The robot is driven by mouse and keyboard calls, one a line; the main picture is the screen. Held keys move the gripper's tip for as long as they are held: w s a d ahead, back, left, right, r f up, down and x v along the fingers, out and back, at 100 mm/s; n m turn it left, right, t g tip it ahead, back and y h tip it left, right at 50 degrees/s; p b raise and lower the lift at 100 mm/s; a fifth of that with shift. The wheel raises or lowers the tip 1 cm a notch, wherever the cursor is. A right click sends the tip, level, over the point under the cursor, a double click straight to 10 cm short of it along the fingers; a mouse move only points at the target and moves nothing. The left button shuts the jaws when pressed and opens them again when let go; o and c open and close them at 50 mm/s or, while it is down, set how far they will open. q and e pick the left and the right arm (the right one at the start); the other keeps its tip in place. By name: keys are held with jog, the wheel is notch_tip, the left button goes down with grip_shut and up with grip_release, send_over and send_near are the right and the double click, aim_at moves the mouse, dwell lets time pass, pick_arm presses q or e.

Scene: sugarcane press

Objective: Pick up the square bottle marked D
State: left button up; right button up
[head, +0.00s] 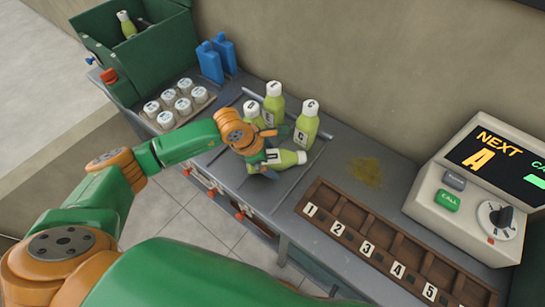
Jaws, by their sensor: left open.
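A green square bottle (287,158) lies on its side on the grey counter, white cap to the right. Its label letter is partly hidden by my gripper and may be a D; I cannot read it surely. My left gripper (264,161) is open at the bottle's left end, its fingers close around or over that end; I cannot tell if they touch. Three similar bottles stand upright behind: one at the back (273,103), one at the right (306,125), and one (252,113) partly hidden by my gripper. My right gripper is not in view.
A brown numbered rack (336,208) lies right of the bottles, near a call box (470,190) with a screen. White-lidded jars (183,106), blue containers (210,62) and a green bin (140,60) stand left. A yellowish stain (367,171) marks clear counter.

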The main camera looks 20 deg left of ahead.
pick_arm(q)
jog(key=shift+d, duration=0.1)
jog(key=shift+c, duration=0.4)
grip_shut()
jog(key=shift+r, duration=0.15)
